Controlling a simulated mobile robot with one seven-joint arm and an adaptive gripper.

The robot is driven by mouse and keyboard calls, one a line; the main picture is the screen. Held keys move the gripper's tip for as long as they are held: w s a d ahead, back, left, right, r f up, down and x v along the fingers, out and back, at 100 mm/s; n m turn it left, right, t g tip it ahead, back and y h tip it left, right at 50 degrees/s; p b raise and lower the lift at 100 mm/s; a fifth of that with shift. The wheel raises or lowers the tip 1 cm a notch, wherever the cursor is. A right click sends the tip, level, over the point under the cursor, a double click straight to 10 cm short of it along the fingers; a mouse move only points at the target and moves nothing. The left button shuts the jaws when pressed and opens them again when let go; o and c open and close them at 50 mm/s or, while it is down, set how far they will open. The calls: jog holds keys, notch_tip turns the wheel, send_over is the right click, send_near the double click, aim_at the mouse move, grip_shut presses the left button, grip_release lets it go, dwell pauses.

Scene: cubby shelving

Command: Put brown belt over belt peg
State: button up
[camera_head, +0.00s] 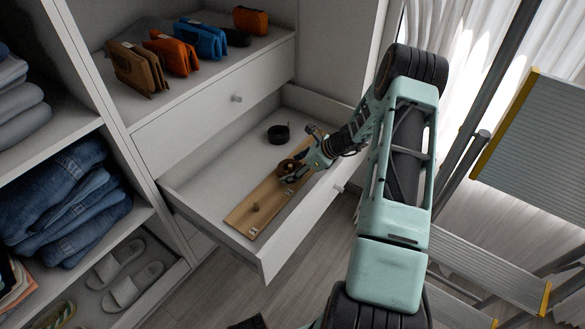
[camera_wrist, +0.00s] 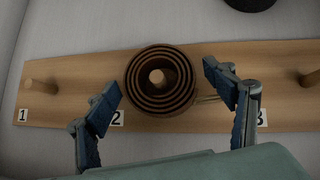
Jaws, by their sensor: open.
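The brown belt (camera_wrist: 160,104) is a round coil in the wrist view. It lies around the middle wooden peg (camera_wrist: 157,77), whose top shows in the coil's centre. In the head view the brown belt (camera_head: 285,167) is partly hidden by my gripper. The wooden board (camera_wrist: 75,77) has pegs and number labels 1, 2 and 3; it lies in the open drawer (camera_head: 200,190). My gripper (camera_wrist: 162,83) is open, with one finger on each side of the coil and visible gaps to it. In the head view my gripper (camera_head: 297,174) is over the board.
A black coiled belt (camera_head: 278,134) lies in the drawer behind the board. Bare pegs stand at the left (camera_wrist: 42,85) and right (camera_wrist: 309,78) of the board. The drawer's front wall (camera_head: 305,225) is below my arm. A stepladder (camera_head: 535,120) stands at the right.

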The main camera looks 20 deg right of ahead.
notch_tip(320, 180, up, 10)
jog(key=shift+r, duration=0.1)
dwell(0.4)
dwell(0.5)
